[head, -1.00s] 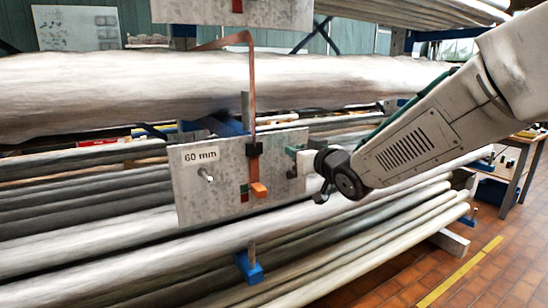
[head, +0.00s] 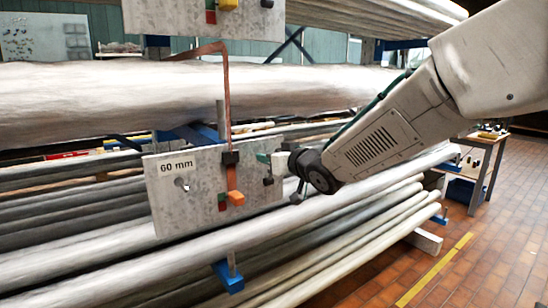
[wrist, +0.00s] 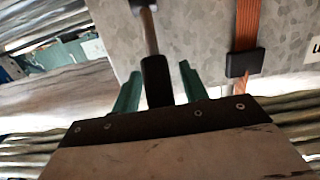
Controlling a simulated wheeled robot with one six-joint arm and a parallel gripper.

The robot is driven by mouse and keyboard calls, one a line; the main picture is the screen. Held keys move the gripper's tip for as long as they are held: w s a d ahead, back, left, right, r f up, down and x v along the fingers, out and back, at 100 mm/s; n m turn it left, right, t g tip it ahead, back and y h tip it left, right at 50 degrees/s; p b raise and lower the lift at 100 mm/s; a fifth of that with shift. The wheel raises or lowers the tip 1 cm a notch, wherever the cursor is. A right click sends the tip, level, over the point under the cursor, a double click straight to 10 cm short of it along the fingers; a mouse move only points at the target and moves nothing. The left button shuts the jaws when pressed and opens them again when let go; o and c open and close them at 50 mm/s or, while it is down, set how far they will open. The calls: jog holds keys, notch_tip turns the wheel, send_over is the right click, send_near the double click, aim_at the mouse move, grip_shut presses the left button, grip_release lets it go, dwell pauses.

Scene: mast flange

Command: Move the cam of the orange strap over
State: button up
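The orange strap (head: 227,95) hangs over a grey plate marked "60 mm" (head: 165,205). A black buckle (head: 230,158) sits on it, with an orange tab (head: 236,198) below. My gripper (head: 264,158) is at the plate's right part, to the right of the strap. In the wrist view, my green fingertips (wrist: 158,80) stand open on either side of a black grip (wrist: 157,82) on a metal rod (wrist: 147,30), with gaps visible on both sides. The strap (wrist: 249,25) and buckle (wrist: 245,62) are right of the fingers there, clear of them.
An upper plate (head: 180,18) carries red, orange and black parts. A peg or hole (head: 182,183) is left of the strap on the lower plate. Long wrapped tubes (head: 100,100) fill the rack behind. Open floor (head: 480,250) lies at the right, near a table (head: 490,140).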

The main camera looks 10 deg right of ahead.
jog(key=shift+s, duration=0.1)
jog(key=v, duration=0.7)
jog(key=shift+s, duration=0.3)
jog(key=shift+d, duration=0.1)
notch_tip(320, 180, down, 8)
jog(key=y, duration=0.1)
notch_tip(320, 180, up, 5)
jog(key=s+t+y, duration=0.1)
jog(key=t+y, duration=0.1)
jog(key=t, duration=0.4)
jog(key=x, duration=0.7)
jog(key=shift+w+d+f, duration=0.15)
jog(key=shift+w+f, duration=0.1)
jog(key=shift+f, duration=0.05)
